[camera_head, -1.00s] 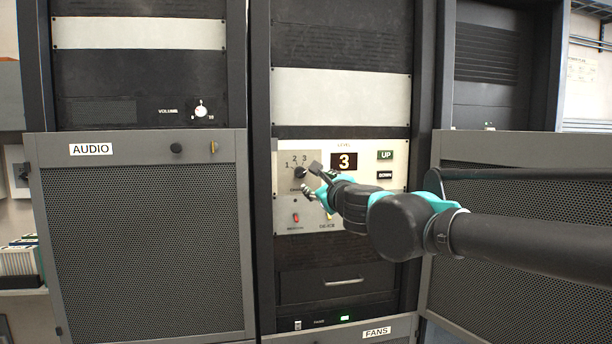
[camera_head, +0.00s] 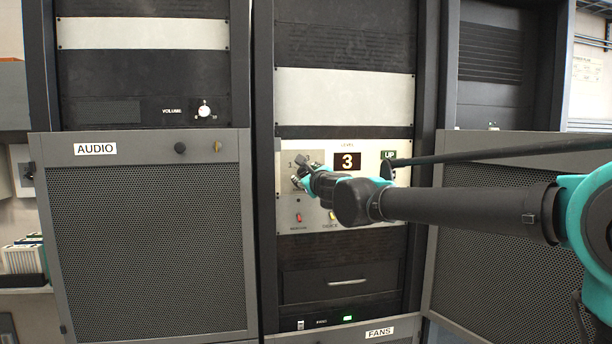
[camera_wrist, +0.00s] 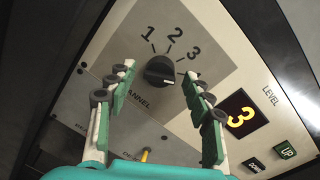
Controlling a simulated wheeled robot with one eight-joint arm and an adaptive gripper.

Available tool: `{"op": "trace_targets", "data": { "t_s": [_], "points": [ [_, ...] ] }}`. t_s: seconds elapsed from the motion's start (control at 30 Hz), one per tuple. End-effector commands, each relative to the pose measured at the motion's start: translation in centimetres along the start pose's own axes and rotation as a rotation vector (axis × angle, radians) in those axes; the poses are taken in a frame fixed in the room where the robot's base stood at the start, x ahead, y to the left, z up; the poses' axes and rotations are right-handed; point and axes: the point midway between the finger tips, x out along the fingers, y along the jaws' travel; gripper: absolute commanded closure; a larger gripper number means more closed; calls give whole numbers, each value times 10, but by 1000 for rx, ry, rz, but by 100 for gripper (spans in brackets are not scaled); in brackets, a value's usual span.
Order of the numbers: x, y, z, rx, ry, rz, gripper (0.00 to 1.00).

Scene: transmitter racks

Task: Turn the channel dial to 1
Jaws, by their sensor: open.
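The channel dial (camera_wrist: 159,71) is a round black knob on a light grey plate, with 1, 2 and 3 printed in an arc above it. Its white mark points right, below the 3, toward my right finger; any label there is hidden. In the wrist view my gripper (camera_wrist: 158,82) is open, with green-padded fingers on either side of the dial and visible gaps between. In the head view my gripper (camera_head: 303,172) is in front of the dial and hides it.
A level display (camera_head: 347,162) reads 3, right of the dial, with UP (camera_head: 388,155) and DOWN buttons beside it. A red switch (camera_head: 298,217) and a yellow switch (camera_wrist: 145,154) sit below the dial. The mesh AUDIO panel (camera_head: 150,240) stands at left.

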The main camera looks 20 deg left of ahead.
Motion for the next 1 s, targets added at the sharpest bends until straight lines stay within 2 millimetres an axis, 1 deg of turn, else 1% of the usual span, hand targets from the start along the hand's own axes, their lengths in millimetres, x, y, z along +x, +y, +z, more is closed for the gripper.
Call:
{"op": "trace_targets", "data": {
  "t_s": [0.1,0.33,0.37,0.73,0.77,1.0],
  "points": [
    [4,0,0,0,0,0,48],
    [4,0,0,0,0,0,48],
    [4,0,0,0,0,0,50],
    [4,0,0,0,0,-1,96],
    [4,0,0,0,0,-1,97],
    [4,-1,0,-23,2,0,97]
  ]
}}
